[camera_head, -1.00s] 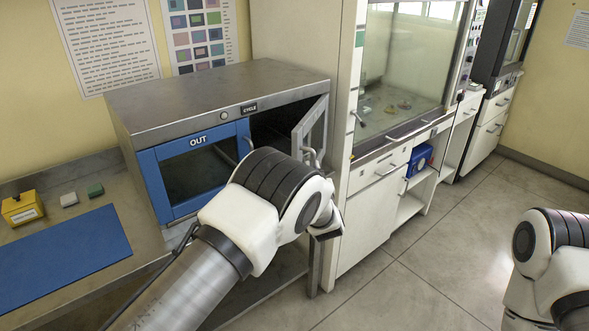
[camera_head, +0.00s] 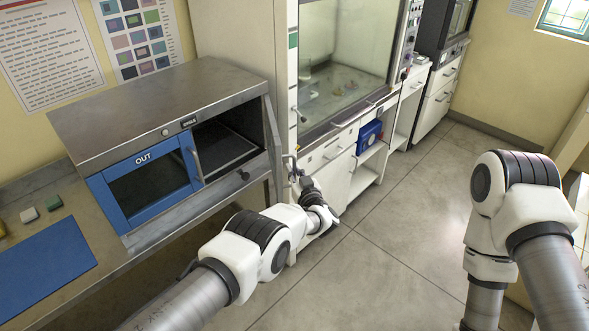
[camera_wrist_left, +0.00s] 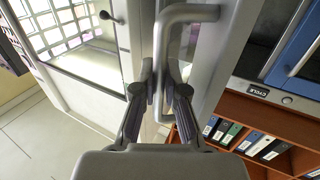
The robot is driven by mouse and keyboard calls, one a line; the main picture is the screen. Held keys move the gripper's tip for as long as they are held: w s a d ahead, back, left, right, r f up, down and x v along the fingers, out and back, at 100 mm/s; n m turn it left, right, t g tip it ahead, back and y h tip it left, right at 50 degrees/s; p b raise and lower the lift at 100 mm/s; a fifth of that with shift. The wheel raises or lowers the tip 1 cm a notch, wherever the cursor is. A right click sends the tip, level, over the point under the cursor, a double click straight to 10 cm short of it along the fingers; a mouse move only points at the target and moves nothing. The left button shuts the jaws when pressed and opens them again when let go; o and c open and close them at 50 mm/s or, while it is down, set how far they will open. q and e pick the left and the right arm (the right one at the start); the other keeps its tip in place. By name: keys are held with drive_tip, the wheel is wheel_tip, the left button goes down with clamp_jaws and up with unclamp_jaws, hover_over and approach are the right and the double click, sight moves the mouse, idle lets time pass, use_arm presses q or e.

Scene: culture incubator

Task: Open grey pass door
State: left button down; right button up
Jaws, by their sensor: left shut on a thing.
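The grey pass door (camera_head: 272,150) stands swung out at the right side of the steel pass box (camera_head: 160,95), seen nearly edge-on in the head view. The compartment behind it is open and shows a dark interior (camera_head: 222,148). My left gripper (camera_head: 295,178) is at the outer face of the door. In the left wrist view the left gripper (camera_wrist_left: 160,88) is shut on the door's grey bar handle (camera_wrist_left: 164,48), with a finger on each side of it. The right arm shows at the right of the head view, but its gripper is not visible.
The blue OUT door (camera_head: 150,182) beside the opening is closed. A white fume hood cabinet (camera_head: 325,165) stands close to the right of the grey door. A steel bench with a blue mat (camera_head: 45,265) lies at the left. The floor (camera_head: 400,220) is clear.

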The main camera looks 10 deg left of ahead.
use_arm(q)
drive_tip(key=shift+w+d+f, duration=0.1)
drive_tip(key=shift+w+d, duration=0.05)
drive_tip(key=shift+d, duration=0.25)
use_arm(e)
drive_tip(key=shift+w+d, duration=0.15)
drive_tip(key=shift+d, duration=0.2)
use_arm(q)
drive_tip(key=c, duration=1.6)
unclamp_jaws()
drive_tip(key=shift+a, duration=0.1)
drive_tip(key=shift+o, duration=0.6)
use_arm(e)
drive_tip(key=shift+a, duration=0.15)
